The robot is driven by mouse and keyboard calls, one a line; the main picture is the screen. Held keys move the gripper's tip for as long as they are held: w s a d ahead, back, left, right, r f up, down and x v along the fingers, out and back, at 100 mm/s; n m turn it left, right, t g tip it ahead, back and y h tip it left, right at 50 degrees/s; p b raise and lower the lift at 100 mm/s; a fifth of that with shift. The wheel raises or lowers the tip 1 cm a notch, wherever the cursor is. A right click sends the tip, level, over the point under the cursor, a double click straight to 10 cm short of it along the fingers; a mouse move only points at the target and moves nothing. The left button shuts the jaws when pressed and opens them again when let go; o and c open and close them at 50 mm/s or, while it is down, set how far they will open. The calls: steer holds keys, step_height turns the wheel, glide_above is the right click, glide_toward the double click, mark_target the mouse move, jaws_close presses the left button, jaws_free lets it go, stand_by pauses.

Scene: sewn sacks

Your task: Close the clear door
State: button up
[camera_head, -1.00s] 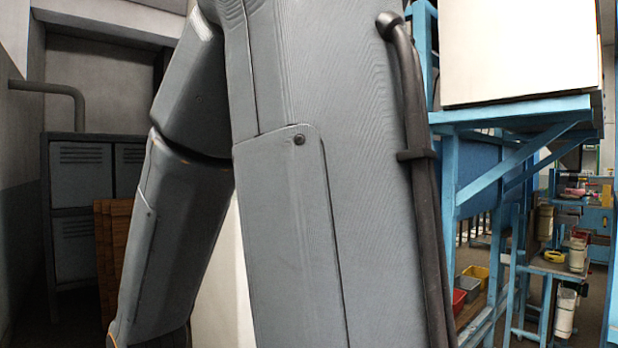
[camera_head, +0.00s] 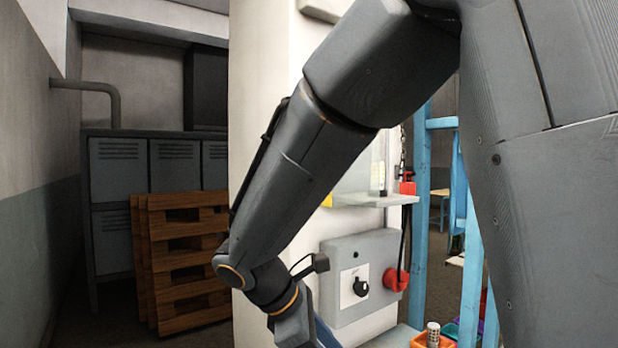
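I cannot pick out the clear door with certainty; my arm covers much of the middle of the view. A pale, glassy-looking area shows just right of my forearm, above a small white ledge (camera_head: 375,199), but I cannot tell whether it is a door. My forearm slants down to the left in front of a white column (camera_head: 260,60). My wrist ends at the bottom edge of the picture, and the gripper's fingers are out of frame.
A grey box (camera_head: 345,262) with a black knob (camera_head: 360,287) and a red knob (camera_head: 392,281) is right of my wrist. A blue frame (camera_head: 422,220) and an orange bin (camera_head: 432,341) are farther right. Wooden pallets (camera_head: 185,262) and grey lockers (camera_head: 110,230) stand at left.

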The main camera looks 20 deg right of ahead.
steer(key=w+a+r+n+t+h, duration=0.2)
steer(key=w+a+r+n+h, duration=0.1)
steer(key=r, duration=0.7)
steer(key=w+a+r+n+t+h+p, duration=0.1)
steer(key=w+a+r+n+t+h, duration=0.15)
steer(key=r, duration=0.85)
steer(key=w+a+r+n+t+h, duration=0.2)
steer(key=a+r+n+h, duration=0.15)
steer(key=r, duration=0.65)
steer(key=w+d+m+p, duration=0.1)
steer(key=w+d+p, duration=0.1)
steer(key=d, duration=0.5)
steer(key=shift+w+r+h, duration=0.15)
steer(key=shift+w+h, duration=0.15)
steer(key=shift+w, duration=0.15)
steer(key=shift+a, duration=0.1)
jaws_close()
